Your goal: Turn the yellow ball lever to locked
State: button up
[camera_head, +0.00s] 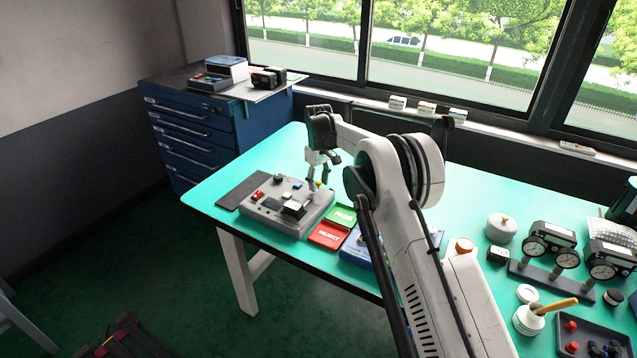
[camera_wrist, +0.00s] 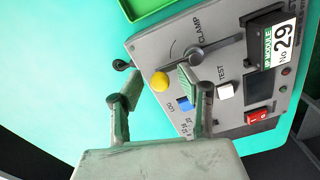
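The yellow ball (camera_wrist: 160,82) of the lever shows between the fingertips of my gripper (camera_wrist: 155,92) in the wrist view. In the head view the yellow ball (camera_head: 318,185) is at the right end of the grey device box (camera_head: 258,213), just below my gripper (camera_head: 322,166). My gripper is open, with one finger on each side of the ball and gaps showing. I cannot tell if the fingertips are down at the ball's height. A grey clamp arm (camera_wrist: 218,45) runs beside the CLAMP label. No "locked" mark is readable.
The box carries a blue button (camera_wrist: 184,104), white button (camera_wrist: 225,91), red switch (camera_wrist: 257,115) and a module labelled No 29 (camera_wrist: 280,40). A black knob (camera_wrist: 124,64) sits at its edge. Green (camera_head: 341,216) and red REJECT (camera_head: 328,235) trays lie close by.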

jog(key=shift+c, duration=0.4)
grip_shut()
jog(key=shift+d+f+m, duration=0.1)
jog(key=shift+d+m, duration=0.05)
jog(key=shift+m, duration=0.15)
jog(key=m+b, duration=0.1)
jog(key=s+d+m+b, duration=0.1)
jog(key=shift+m, duration=0.4)
jog(key=m+b, duration=0.1)
jog(key=s+d+m+b, duration=0.1)
jog(key=m, duration=0.1)
jog(key=shift+m, duration=0.3)
jog(key=m, duration=0.1)
jog(key=s+m+b, duration=0.1)
jog(key=m, duration=0.1)
jog(key=shift+s+d, duration=0.15)
jog(key=shift+s, duration=0.05)
jog(key=shift+s+m+b, duration=0.25)
jog(key=shift+s+m, duration=0.1)
jog(key=shift+m, duration=0.6)
jog(key=shift+s+m+b, duration=0.25)
jog(key=shift+s+m, duration=0.1)
jog(key=shift+m, duration=0.6)
